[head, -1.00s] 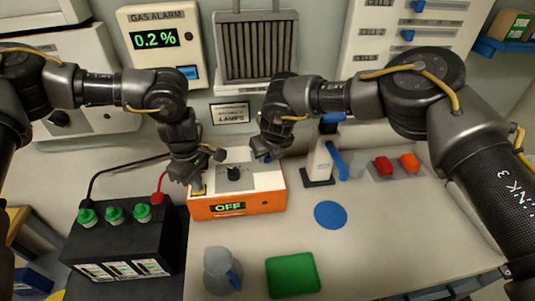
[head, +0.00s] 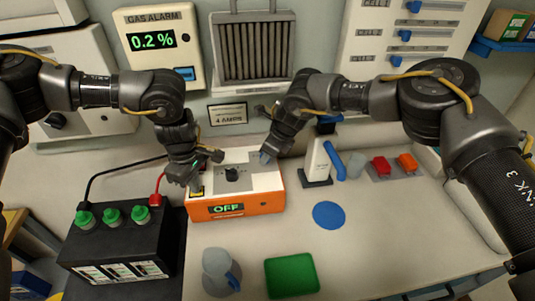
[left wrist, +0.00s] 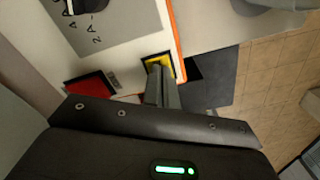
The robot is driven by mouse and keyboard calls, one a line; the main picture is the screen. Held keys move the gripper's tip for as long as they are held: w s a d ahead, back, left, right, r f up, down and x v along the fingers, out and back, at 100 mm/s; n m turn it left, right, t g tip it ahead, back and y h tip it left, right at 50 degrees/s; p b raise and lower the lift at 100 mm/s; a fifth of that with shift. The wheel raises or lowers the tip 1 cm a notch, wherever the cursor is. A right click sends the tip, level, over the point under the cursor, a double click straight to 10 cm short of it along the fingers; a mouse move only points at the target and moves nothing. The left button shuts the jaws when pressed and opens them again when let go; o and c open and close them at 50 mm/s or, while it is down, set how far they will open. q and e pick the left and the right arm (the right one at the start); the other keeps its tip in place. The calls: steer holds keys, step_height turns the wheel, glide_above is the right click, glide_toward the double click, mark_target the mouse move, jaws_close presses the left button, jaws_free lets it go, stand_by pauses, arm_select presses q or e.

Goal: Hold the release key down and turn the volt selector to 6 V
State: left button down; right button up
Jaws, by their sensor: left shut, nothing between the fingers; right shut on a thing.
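The orange and white charger box (head: 262,201) shows OFF on its front display. Its black selector knob (head: 232,174) stands on the top plate; its exact pointing is too small to read. The yellow release key (head: 197,191) is at the top's left edge, and it also shows in the left wrist view (left wrist: 157,60). My left gripper (head: 190,183) is shut and empty, its tips at the yellow key; whether they press it down I cannot tell. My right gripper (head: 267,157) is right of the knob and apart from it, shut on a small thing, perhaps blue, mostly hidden.
A black battery (head: 120,240) with green caps stands left of the charger, with cables near my left gripper. A white stand with a blue lever (head: 317,160) is close right of my right gripper. A blue disc (head: 329,215) and green pad (head: 291,276) lie in front.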

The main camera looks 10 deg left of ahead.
stand_by(0.5)
steer(key=o, duration=1)
steer(key=shift+c, duration=0.2)
